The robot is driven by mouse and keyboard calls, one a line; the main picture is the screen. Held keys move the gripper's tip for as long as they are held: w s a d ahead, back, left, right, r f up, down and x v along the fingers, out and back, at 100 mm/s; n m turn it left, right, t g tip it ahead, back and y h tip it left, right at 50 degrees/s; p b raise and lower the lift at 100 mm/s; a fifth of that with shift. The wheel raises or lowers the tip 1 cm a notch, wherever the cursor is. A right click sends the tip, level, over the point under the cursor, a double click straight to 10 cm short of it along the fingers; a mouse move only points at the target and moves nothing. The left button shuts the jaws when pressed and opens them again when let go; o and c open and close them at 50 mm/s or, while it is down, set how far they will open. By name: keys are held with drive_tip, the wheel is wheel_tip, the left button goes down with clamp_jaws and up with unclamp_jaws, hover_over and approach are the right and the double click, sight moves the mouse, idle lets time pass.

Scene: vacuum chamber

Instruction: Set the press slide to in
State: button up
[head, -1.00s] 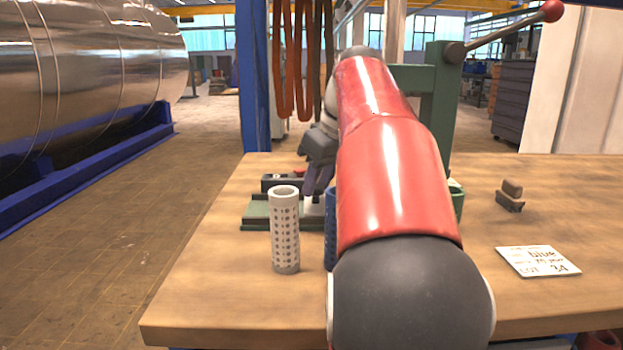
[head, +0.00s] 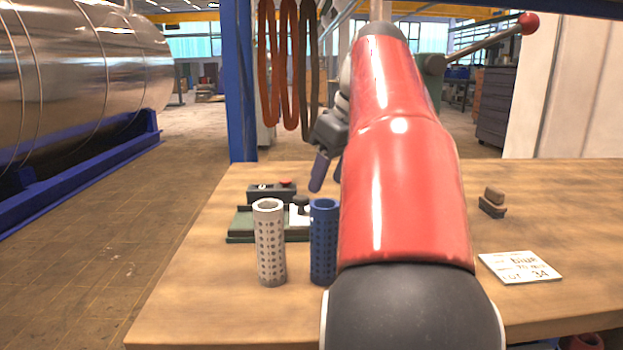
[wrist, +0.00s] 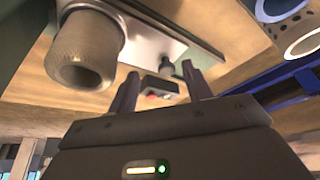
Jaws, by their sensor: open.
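The press slide is a pale metal plate (head: 299,217) with a dark knob (head: 300,203), on a green base (head: 240,225) at the left of the bench. In the wrist view the slide plate (wrist: 150,38) and its knob (wrist: 168,67) show beneath the knurled press ram (wrist: 85,52). My gripper (head: 327,186) is open and empty, above and a little right of the knob, apart from it. In the wrist view the knob shows between my fingers (wrist: 160,74), beyond their tips. My red arm hides most of the press and the slide's right part.
A white perforated sleeve (head: 269,245) and a blue one (head: 323,245) stand in front of the base. A control box (head: 264,194) with a red button is behind it. The press lever (head: 485,43) sticks out upper right. A card (head: 520,267) and a small block (head: 493,203) lie right.

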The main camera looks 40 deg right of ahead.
drive_tip(key=s+d, duration=0.1)
drive_tip(key=s, duration=0.7)
drive_tip(key=shift+s+d, duration=0.25)
